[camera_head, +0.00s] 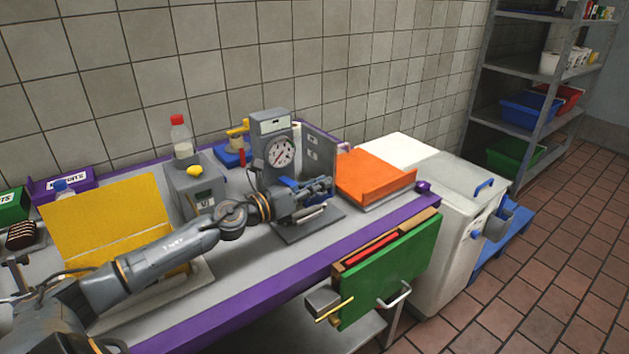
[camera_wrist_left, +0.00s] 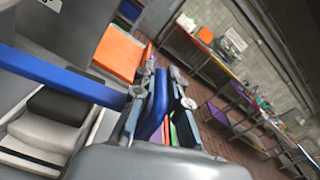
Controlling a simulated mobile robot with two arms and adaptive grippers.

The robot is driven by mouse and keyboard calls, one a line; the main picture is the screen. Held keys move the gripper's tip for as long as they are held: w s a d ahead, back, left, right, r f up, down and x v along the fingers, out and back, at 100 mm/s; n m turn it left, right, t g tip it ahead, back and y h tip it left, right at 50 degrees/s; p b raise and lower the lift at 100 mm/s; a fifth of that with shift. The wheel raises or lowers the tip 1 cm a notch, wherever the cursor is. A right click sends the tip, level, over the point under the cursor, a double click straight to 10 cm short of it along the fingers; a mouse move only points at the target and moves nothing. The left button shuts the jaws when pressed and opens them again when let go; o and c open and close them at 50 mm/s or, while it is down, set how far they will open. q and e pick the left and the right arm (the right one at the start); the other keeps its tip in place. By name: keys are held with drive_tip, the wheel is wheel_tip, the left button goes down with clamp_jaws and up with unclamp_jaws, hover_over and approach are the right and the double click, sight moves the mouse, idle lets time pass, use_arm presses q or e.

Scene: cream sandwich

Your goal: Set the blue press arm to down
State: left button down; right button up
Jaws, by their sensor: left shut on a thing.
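The press (camera_head: 272,150) is a grey machine with a round dial, standing on the counter by the tiled wall. Its blue press arm (camera_head: 288,182) shows as a small blue piece at the front, mostly covered by my left gripper (camera_head: 322,188). In the left wrist view the blue press arm (camera_wrist_left: 60,75) runs as a bar from the left edge to the fingers. A blue part stands between the fingers of the left gripper (camera_wrist_left: 163,78), which is shut on it. The far end of the bar is out of that view. My right gripper is not in view.
An orange board (camera_head: 375,177) lies right of the press. A grey box with a yellow knob (camera_head: 192,185) and a yellow panel (camera_head: 105,225) stand to the left. A green board (camera_head: 390,270) hangs at the counter's purple front edge. A white bin (camera_head: 455,230) stands at right.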

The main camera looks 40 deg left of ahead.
sight(330, 193)
use_arm(q)
drive_tip(key=shift+s+d+f+b, duration=0.1)
drive_tip(key=shift+d+f+b, duration=0.15)
drive_tip(key=shift+f, duration=0.35)
drive_tip(key=shift+s+d+f+b, duration=0.1)
drive_tip(key=shift+d+f+b, duration=0.15)
drive_tip(key=shift+f, duration=0.65)
drive_tip(key=c, duration=1.4)
unclamp_jaws()
drive_tip(key=shift+d, duration=0.1)
drive_tip(key=shift+o, duration=0.2)
drive_tip(key=shift+w, duration=0.1)
drive_tip(key=shift+r, duration=0.1)
drive_tip(key=shift+s, duration=0.25)
drive_tip(key=v, duration=1.1)
drive_tip(key=shift+s+a, duration=0.2)
drive_tip(key=shift+s, duration=0.05)
